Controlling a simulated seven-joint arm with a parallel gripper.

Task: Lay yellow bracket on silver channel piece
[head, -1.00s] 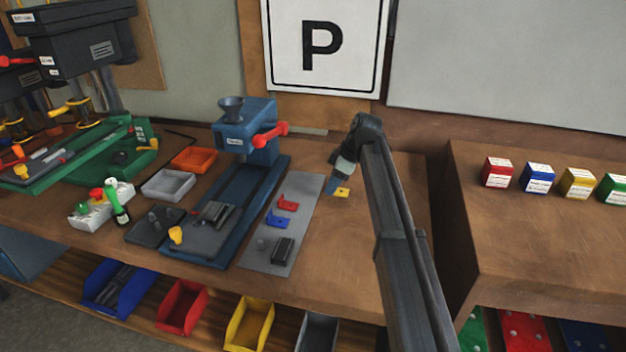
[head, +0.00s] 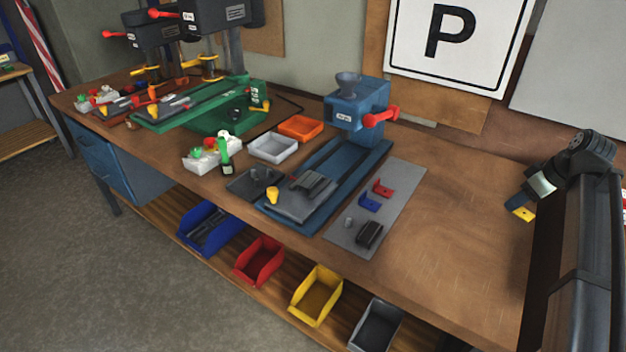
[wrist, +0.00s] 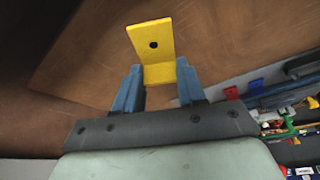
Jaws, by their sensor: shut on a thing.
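My gripper (wrist: 160,90) is shut on the yellow bracket (wrist: 154,50), an L-shaped piece with a dark hole, seen in the wrist view between two blue fingers. In the head view the yellow bracket (head: 523,214) hangs at my gripper tip near the bench's right end, apart from the fixtures. A grey channel-like piece (head: 312,184) lies on the plate on the blue press's bed, well to the left of my gripper. I cannot tell for certain whether it is the silver channel piece. A dark ribbed block (head: 369,234) sits on the grey mat.
The grey mat (head: 400,190) also holds a red bracket (head: 382,188) and a blue bracket (head: 370,202). The blue press (head: 357,108) with a red handle stands behind. Bare bench (head: 465,220) lies between the mat and my gripper. Coloured bins sit below the front edge.

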